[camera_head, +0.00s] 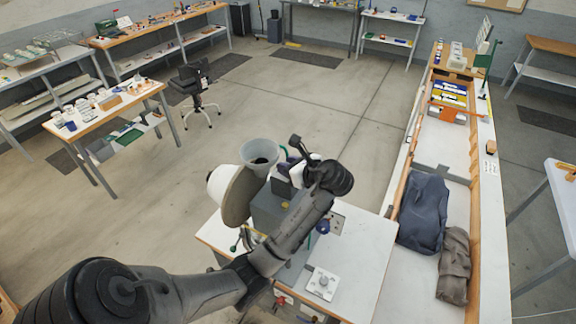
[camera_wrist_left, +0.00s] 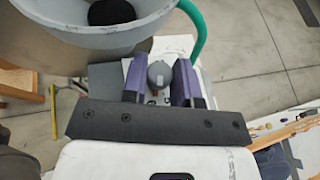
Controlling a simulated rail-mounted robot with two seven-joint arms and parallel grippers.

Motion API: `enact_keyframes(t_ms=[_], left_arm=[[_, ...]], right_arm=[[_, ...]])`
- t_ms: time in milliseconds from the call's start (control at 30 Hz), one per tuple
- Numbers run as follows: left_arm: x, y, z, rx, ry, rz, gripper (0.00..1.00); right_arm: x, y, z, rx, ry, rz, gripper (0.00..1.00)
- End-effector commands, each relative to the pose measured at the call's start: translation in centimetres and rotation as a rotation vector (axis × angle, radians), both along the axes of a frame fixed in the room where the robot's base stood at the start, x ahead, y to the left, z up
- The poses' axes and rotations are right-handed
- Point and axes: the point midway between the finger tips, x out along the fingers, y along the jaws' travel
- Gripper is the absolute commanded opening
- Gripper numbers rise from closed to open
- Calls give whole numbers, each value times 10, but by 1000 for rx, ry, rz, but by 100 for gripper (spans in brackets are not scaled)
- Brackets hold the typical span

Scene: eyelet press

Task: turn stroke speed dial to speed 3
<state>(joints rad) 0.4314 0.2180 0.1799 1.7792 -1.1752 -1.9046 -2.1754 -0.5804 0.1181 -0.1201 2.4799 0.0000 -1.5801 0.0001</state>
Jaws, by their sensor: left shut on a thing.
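My left gripper (camera_head: 285,156) is at the top of the grey press (camera_head: 268,211), beside the pale grey hopper (camera_head: 259,152). In the left wrist view, its two purple fingers (camera_wrist_left: 160,72) stand on either side of a round grey dial (camera_wrist_left: 158,75) and are shut on it. The dial sits on a light panel with small buttons or marks below it. The speed marks are too small or hidden to read. In the head view the dial is hidden behind the gripper and wrist. My right gripper is not in view.
The hopper (camera_wrist_left: 95,32) stands close to the fingers in the wrist view, with a green hose (camera_wrist_left: 194,22) to its right. A white plate with a knob (camera_head: 322,284) lies on the press table (camera_head: 356,250). A long bench with dark cloths (camera_head: 423,210) stands at right.

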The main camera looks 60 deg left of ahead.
Motion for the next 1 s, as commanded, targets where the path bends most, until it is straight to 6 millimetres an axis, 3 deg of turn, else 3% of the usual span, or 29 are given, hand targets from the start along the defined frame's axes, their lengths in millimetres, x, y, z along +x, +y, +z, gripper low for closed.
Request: enact_keyframes(t_ms=[1000], left_arm=[[7,3,2,-8,-2,903,4]], right_arm=[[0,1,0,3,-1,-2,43]])
